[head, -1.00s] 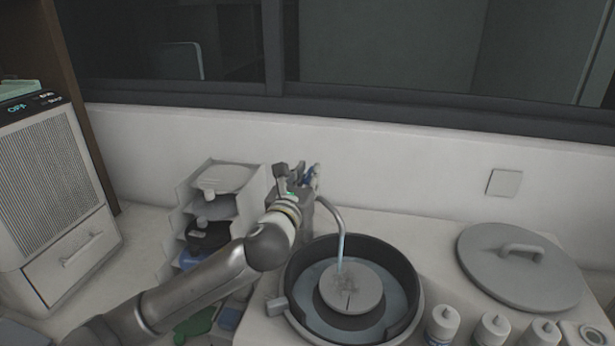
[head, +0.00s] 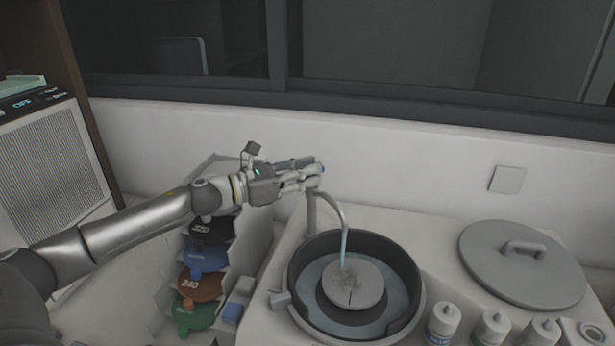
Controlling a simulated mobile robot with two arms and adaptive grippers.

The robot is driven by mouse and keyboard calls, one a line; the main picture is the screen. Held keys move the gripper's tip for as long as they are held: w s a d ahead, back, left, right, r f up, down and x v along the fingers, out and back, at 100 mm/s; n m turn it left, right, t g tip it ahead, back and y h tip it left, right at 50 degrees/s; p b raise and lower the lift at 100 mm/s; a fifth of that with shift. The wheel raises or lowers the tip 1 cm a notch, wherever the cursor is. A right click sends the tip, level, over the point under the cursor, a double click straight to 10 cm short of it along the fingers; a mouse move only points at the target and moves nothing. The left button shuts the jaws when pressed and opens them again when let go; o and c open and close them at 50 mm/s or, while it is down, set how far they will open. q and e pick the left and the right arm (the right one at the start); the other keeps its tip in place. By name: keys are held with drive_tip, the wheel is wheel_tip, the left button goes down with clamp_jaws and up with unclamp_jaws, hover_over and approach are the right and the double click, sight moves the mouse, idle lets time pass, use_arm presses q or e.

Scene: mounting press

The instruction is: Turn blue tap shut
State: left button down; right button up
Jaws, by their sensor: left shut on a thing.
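The tap's grey curved spout (head: 333,203) rises behind the round black-rimmed basin, and a pale blue stream of water (head: 344,248) runs from its end onto the grey disc (head: 353,284) in the basin. My left gripper (head: 308,174) reaches in from the left at the top of the tap and is shut on the blue tap handle (head: 322,168). The fingers hide most of the handle; only a small blue bit shows at their tips. My right gripper is not in view.
A grey lid (head: 522,268) with a handle lies right of the basin (head: 398,262). Several white bottles (head: 443,322) stand at the front right. A rack (head: 262,245) of coloured discs stands under my left arm. A wall is close behind the tap.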

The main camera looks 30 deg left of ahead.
use_arm(q)
drive_tip(key=m+g+h+b, duration=0.1)
drive_tip(key=g+b, duration=0.1)
drive_tip(key=m+g+h+b, duration=0.1)
drive_tip(key=m+h+b, duration=0.1)
drive_tip(key=m+g+h+b, duration=0.2)
drive_tip(key=shift+w+a+f+g, duration=0.1)
drive_tip(key=shift+w+a+g, duration=0.15)
drive_tip(key=shift+w+g, duration=0.05)
drive_tip(key=shift+w+r+m+g+h+b, duration=0.1)
drive_tip(key=shift+m+g+h+b, duration=0.35)
drive_tip(key=shift+m+g+b, duration=0.5)
drive_tip(key=shift+r+m+g+h+b, duration=0.1)
drive_tip(key=shift+m+g+h+b, duration=0.4)
drive_tip(key=shift+g, duration=0.75)
drive_tip(key=c, duration=1.5)
unclamp_jaws()
drive_tip(key=shift+c, duration=0.2)
drive_tip(key=shift+a, duration=0.1)
drive_tip(key=shift+v, duration=3.6)
